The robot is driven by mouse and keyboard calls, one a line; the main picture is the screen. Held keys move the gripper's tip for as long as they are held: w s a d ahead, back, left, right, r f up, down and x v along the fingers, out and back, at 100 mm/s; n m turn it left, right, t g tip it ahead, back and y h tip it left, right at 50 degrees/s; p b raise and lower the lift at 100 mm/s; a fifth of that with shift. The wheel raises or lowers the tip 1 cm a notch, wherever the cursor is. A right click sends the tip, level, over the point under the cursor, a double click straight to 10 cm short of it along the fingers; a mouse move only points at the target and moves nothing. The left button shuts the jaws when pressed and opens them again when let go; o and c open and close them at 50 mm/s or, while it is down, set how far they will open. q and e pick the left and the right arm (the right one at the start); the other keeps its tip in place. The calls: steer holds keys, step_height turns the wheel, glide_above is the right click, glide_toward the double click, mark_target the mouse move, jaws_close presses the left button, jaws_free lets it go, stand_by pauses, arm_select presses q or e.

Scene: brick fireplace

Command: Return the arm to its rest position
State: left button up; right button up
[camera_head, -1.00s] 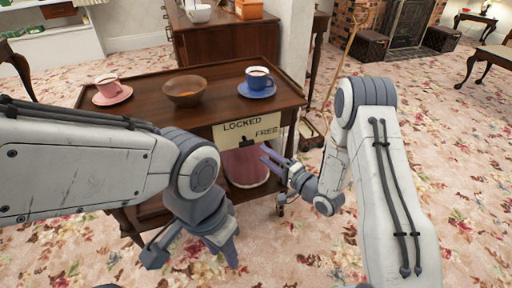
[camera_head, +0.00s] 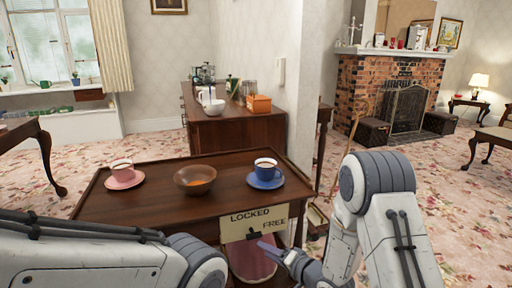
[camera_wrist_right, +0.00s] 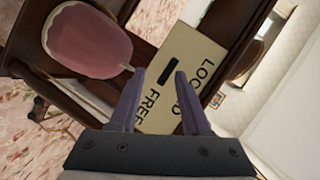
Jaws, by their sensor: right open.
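My right gripper (camera_head: 268,248) is open in front of the trolley, close to a cream sign panel (camera_head: 238,222) marked LOCKED and FREE. In the right wrist view my gripper's two fingers (camera_wrist_right: 160,78) stand apart, with the same panel (camera_wrist_right: 188,52) behind them. A small black latch piece (camera_wrist_right: 170,76) on the panel shows between the fingers, and I cannot tell whether they touch it. It shows small in the head view (camera_head: 253,234). My left arm comes in from the lower left, but its gripper is out of frame.
A pink rounded pad (camera_wrist_right: 88,40) sits below the panel. A sideboard (camera_head: 235,132) stands behind. Carpet at right is open.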

steer(key=s+r+n+g+h, duration=0.3)
steer(key=s+n+g, duration=0.1)
steer(key=s, duration=0.7)
steer(key=s+r+n+g+h, duration=0.2)
steer(key=s+r+n+g, duration=0.15)
steer(key=s, duration=0.65)
steer(key=s+r+n+g+h, duration=0.3)
steer(key=s+r+n, duration=0.15)
steer(key=s, duration=0.65)
step_height(320, 180, up, 27)
steer(key=s+p, duration=0.1)
steer(key=p, duration=2.6)
steer(key=shift+d+n+g, duration=0.25)
steer(key=shift+n+g, duration=0.1)
steer(key=shift+n, duration=0.05)
